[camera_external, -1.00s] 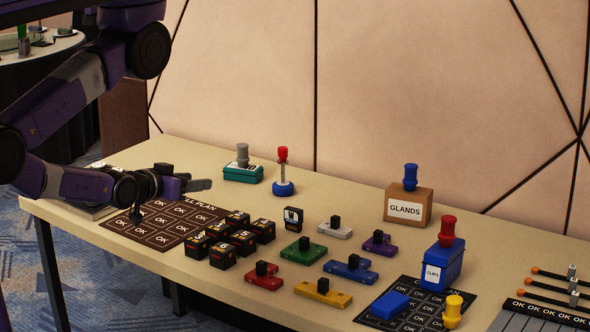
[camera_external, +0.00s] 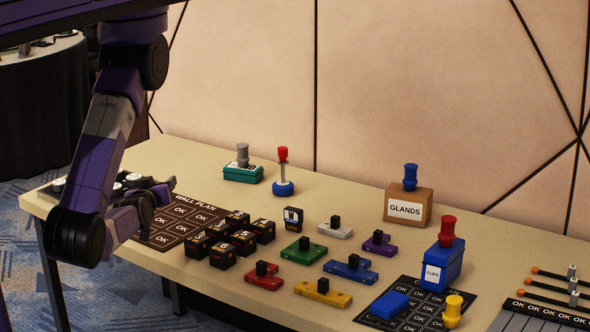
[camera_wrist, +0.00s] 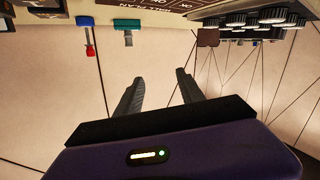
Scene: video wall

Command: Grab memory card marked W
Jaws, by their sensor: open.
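The memory card marked W (camera_external: 293,218) is a small black upright block with a white label, standing on the table behind the coloured bars and right of the black cubes. It is not visible in the wrist view. My gripper (camera_external: 160,192) is over the left part of the table, near the wall plan mat, well left of the card. In the wrist view my gripper (camera_wrist: 158,92) has its two fingers apart with nothing between them.
Several black cubes (camera_external: 221,255) stand between the wall plan mat (camera_external: 178,222) and the card. A green bar (camera_external: 303,251) and a white bar (camera_external: 335,230) lie near the card. Behind are a teal box (camera_external: 243,174) and a red-topped stick on a blue base (camera_external: 283,188).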

